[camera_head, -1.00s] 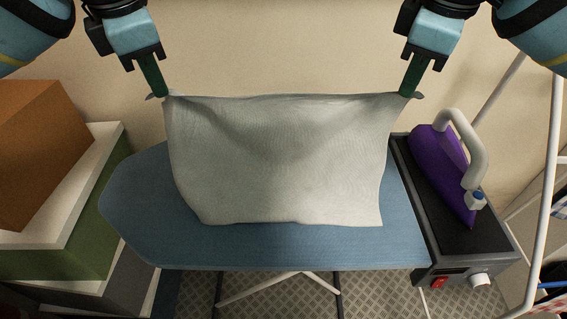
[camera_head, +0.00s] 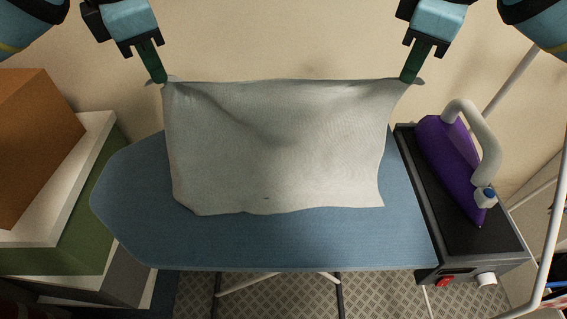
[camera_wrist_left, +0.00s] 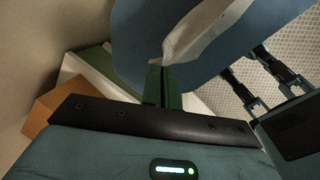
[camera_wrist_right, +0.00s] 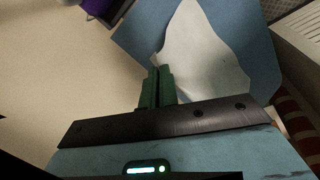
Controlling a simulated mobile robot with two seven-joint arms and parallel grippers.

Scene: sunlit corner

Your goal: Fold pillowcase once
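The white pillowcase (camera_head: 275,150) hangs between my two grippers above the blue ironing board (camera_head: 300,245). Its upper edge is lifted and nearly straight; its lower edge appears to rest on the board. My left gripper (camera_head: 161,80) is shut on the upper left corner. My right gripper (camera_head: 408,79) is shut on the upper right corner. In the left wrist view the cloth (camera_wrist_left: 190,35) runs away from the closed green fingers (camera_wrist_left: 160,75). In the right wrist view the cloth (camera_wrist_right: 195,55) spreads beyond the fingers (camera_wrist_right: 158,78). The cloth hides the board's middle and back.
A purple iron (camera_head: 452,165) stands on a dark rest (camera_head: 475,235) at the board's right end. Stacked boxes, with an orange one (camera_head: 35,135) on top, stand at the left. A wall is behind the board. The board's front strip is clear.

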